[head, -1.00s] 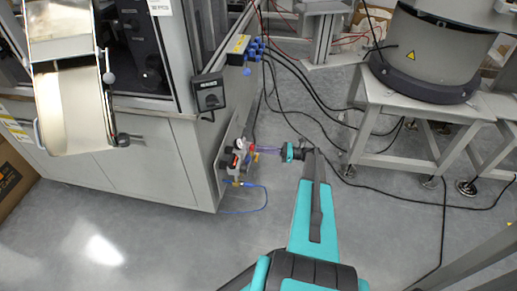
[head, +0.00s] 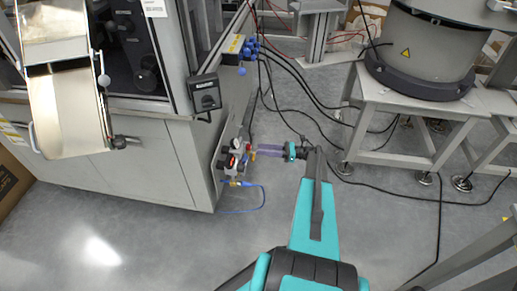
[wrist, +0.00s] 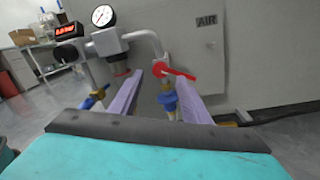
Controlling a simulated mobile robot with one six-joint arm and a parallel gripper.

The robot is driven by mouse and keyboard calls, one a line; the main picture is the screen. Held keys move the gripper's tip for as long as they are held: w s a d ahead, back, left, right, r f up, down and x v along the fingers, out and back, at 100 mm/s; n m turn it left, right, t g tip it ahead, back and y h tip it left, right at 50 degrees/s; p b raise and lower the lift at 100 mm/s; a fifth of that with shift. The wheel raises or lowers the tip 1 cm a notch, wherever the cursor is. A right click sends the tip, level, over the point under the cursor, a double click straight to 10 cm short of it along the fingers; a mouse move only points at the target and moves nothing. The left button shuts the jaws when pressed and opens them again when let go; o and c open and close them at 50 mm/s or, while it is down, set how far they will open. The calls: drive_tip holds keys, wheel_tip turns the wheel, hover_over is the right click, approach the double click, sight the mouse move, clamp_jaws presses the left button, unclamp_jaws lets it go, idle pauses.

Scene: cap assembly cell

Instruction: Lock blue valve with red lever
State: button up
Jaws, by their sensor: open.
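The blue valve (wrist: 168,101) hangs below a grey pipe on the air unit, with its red lever (wrist: 175,72) sticking out sideways to the right at its top. In the wrist view my gripper (wrist: 160,76) is open. Its two purple fingers lie apart, with the valve showing between them and the lever by the right fingertip; I cannot tell whether they touch. In the head view my gripper (head: 259,154) points left at the small air unit on the cabinet's side, where the valve is too small to make out clearly.
A pressure gauge (wrist: 103,16), a red digital display (wrist: 66,30) and a second blue fitting (wrist: 95,97) are left of the fingers. The grey cabinet wall (wrist: 222,60), marked AIR, stands close behind. A blue hose (head: 262,199) loops below. Black cables cross the floor.

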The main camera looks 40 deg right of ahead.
drive_tip(key=p+v, duration=0.1)
drive_tip(key=v, duration=0.9)
